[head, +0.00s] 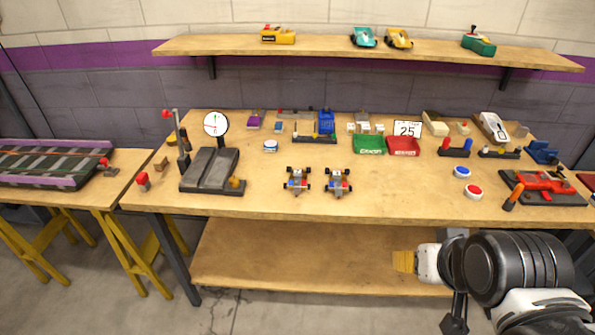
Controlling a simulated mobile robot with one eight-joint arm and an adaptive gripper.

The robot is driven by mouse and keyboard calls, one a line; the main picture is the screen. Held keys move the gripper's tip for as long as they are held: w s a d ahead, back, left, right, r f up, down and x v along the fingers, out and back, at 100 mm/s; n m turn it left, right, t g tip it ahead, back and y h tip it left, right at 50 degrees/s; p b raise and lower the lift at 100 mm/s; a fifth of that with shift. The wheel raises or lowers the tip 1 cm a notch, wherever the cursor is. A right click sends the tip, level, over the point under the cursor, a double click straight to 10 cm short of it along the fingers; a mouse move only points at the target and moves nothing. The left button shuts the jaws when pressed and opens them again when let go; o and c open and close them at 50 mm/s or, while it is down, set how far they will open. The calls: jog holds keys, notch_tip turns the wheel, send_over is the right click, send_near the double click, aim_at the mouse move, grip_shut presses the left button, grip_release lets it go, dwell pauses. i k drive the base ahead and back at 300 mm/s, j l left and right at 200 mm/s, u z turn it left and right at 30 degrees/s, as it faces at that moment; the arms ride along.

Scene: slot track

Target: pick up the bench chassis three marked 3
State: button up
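Two small grey chassis with dark wheels and red and blue parts stand side by side near the front middle of the bench in the head view: the left chassis (297,181) and the right chassis (338,182). Their markings are too small to read, so I cannot tell which, if either, bears a 3. My gripper (453,312) is at the lower right, in front of the bench edge and well apart from both chassis. Its fingers are partly hidden by my arm, and I cannot tell whether they are open.
A dial scale (211,168) stands left of the chassis. Green (368,146) and red (403,147) bins stand behind. Two round buttons (473,191) and a red clamp-like fixture (545,184) are at right. The bench front (390,203) is clear around the chassis.

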aim_at(337, 181)
jog(key=i+l+u, duration=1)
jog(key=l+u, duration=0.2)
jog(key=l, duration=0.2)
